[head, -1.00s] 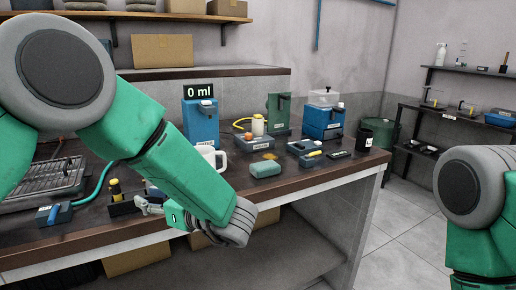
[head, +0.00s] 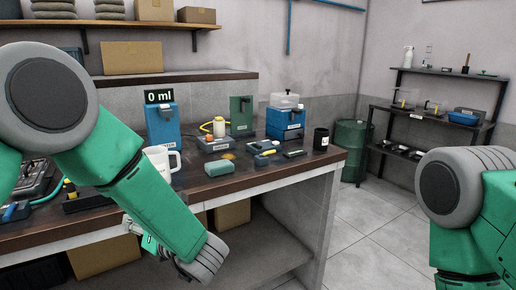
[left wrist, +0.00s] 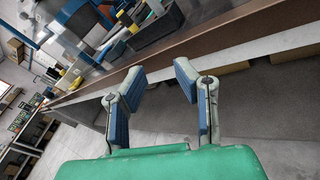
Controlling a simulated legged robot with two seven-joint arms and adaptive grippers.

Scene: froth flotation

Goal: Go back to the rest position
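My left arm reaches in from the left in the head view, and its gripper (head: 137,232) hangs in front of the table's front edge, below the top. In the left wrist view the left gripper (left wrist: 160,82) has its two blue-padded fingers spread apart with nothing between them. My right arm shows only as a grey joint and green link at the right edge of the head view. The right gripper is out of the picture.
The workbench (head: 230,184) holds a blue device with a "0 ml" display (head: 160,97), a white mug (head: 160,163), a green sponge-like block (head: 219,168) and a black cup (head: 321,139). A shelf rack (head: 430,115) and green barrel (head: 351,150) stand behind right. The floor at right is clear.

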